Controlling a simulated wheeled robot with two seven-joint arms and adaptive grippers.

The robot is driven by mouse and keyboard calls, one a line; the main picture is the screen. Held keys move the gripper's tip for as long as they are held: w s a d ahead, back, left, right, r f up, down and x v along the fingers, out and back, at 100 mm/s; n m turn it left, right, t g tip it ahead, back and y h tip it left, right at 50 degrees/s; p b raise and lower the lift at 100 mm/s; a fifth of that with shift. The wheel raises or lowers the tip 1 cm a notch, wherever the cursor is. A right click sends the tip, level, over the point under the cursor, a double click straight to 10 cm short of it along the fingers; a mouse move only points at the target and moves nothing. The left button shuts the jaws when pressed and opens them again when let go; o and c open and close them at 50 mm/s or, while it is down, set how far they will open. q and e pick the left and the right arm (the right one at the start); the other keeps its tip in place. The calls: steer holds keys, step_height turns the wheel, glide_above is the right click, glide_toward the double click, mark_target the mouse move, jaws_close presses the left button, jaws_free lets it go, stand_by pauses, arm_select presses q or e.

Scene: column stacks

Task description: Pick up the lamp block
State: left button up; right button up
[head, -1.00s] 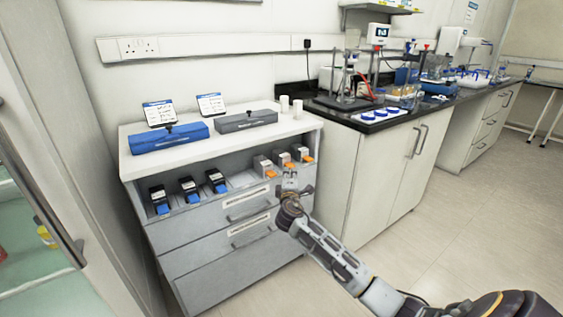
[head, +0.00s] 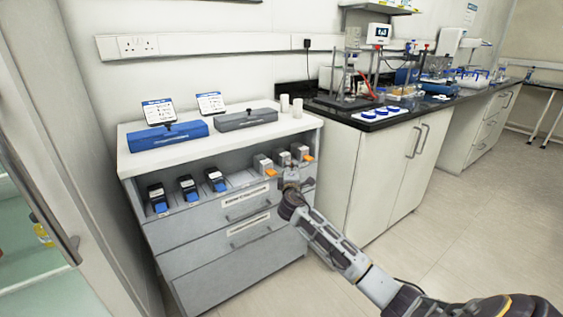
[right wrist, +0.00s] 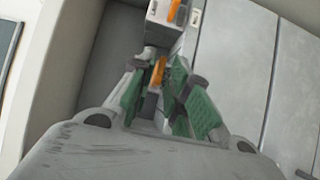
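Three pale grey blocks with orange parts stand in a row at the right end of the drawer unit's open shelf: a left one (head: 262,162), a middle one (head: 283,158) and a right one (head: 300,151). I cannot read which is the lamp block. My right gripper (head: 291,174) is in front of this row and partly hides it. In the right wrist view its green-padded fingers (right wrist: 160,74) are apart, with a pale block with an orange tab (right wrist: 158,72) between or just beyond them. Contact is not clear. Another such block (right wrist: 163,18) is farther off. My left gripper is not in view.
Several black-and-blue blocks (head: 187,187) stand on the shelf's left part. A blue case (head: 165,138), a grey case (head: 245,120) and white cylinders (head: 297,107) are on the white top (head: 135,165). A white cabinet (head: 385,180) stands close on the right.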

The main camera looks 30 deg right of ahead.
steer(key=shift+x, duration=0.8)
jaws_close()
